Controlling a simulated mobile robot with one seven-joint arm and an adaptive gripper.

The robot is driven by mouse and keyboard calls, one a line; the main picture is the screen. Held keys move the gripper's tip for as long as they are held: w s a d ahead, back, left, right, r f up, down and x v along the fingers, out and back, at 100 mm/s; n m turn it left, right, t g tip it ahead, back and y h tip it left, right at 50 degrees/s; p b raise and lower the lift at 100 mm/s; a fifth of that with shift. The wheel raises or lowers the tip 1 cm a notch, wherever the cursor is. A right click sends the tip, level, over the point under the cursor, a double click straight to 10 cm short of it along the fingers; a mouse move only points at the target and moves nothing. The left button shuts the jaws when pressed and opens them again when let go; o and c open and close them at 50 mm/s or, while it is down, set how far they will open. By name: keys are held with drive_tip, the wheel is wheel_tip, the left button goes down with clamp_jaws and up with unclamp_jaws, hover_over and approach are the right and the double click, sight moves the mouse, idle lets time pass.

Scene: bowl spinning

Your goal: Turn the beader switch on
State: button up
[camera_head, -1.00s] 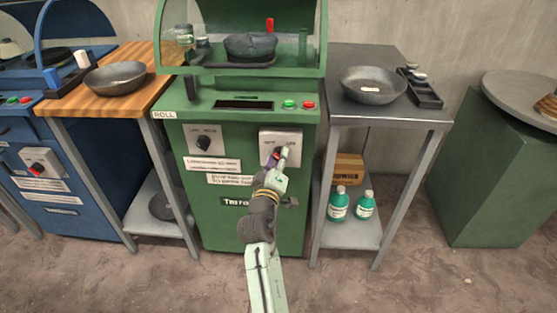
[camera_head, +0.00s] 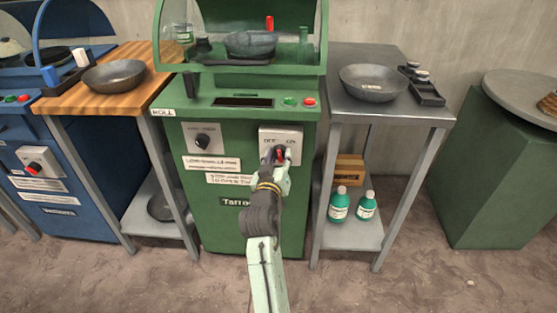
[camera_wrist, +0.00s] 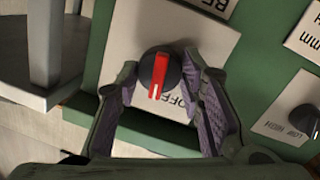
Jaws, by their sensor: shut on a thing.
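The beader switch is a black round knob with a red pointer (camera_wrist: 157,75) on a pale plate (camera_wrist: 215,38) marked OFF and ON. In the head view the plate (camera_head: 266,133) is on the right of the green machine's front, and a bit of the red pointer (camera_head: 280,154) shows past my fingers. My gripper (camera_wrist: 161,62) has one purple-padded finger on each side of the knob and is shut on it; the gripper also shows in the head view (camera_head: 277,160). In the wrist view the pointer points down, toward the palm, near the upside-down OFF lettering.
A second knob (camera_head: 202,141) marked LOW and HIGH is left of the switch. Green (camera_head: 289,102) and red (camera_head: 310,101) buttons are above. A wooden-topped table (camera_head: 138,92) and a grey table (camera_head: 410,112), each with a bowl, flank the machine.

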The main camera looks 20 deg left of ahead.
drive_tip(key=m, duration=0.5)
drive_tip(key=shift+g+y+b, duration=0.35)
drive_tip(key=shift+g+y, duration=0.05)
drive_tip(key=m, duration=0.4)
drive_tip(key=shift+d+r+m+y, duration=0.1)
drive_tip(key=shift+m+y, duration=0.2)
drive_tip(key=shift+y, duration=0.1)
drive_tip(key=o, duration=1.2)
drive_tip(key=shift+c, duration=0.2)
drive_tip(key=v, duration=1.2)
drive_tip(key=shift+r, duration=0.15)
